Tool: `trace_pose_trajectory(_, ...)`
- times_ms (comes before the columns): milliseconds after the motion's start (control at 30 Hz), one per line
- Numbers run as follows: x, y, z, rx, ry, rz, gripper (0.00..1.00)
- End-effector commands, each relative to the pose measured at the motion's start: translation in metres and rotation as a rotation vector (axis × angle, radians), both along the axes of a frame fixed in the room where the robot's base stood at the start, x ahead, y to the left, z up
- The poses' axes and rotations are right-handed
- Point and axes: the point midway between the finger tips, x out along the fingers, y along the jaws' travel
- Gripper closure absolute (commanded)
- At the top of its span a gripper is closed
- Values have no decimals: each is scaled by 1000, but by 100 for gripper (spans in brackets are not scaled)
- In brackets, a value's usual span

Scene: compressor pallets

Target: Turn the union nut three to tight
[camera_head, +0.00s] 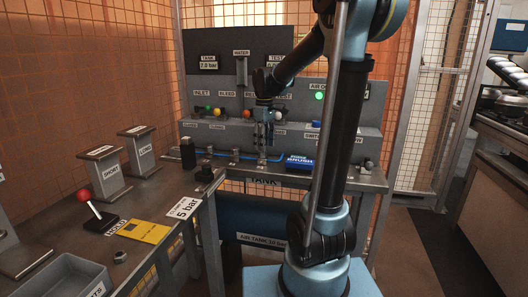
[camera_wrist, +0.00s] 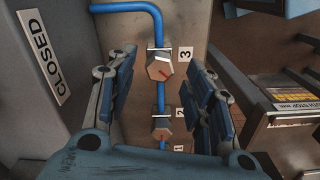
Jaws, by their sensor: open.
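My gripper (camera_wrist: 162,72) is open, with one finger on each side of nut three in the picture and a gap on both sides. The wrist view does not settle how far above the nut the fingertips are. Union nut two (camera_wrist: 161,126), also with a red mark, is lower on the same pipe. In the head view my gripper (camera_head: 263,142) points down over the bench, and the nuts are too small to tell apart.
A CLOSED sign (camera_wrist: 45,60) is at the left of the wrist view. A red-knobbed lever (camera_head: 90,203) is at left.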

Motion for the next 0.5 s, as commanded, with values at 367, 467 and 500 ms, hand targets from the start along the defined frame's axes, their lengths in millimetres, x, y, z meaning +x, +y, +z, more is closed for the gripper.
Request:
trace_pose_trajectory(367,0,0,-32,0,0,0,52)
trace_pose_trajectory(467,0,0,-33,0,0,0,52)
trace_pose_trajectory(500,0,0,-34,0,0,0,52)
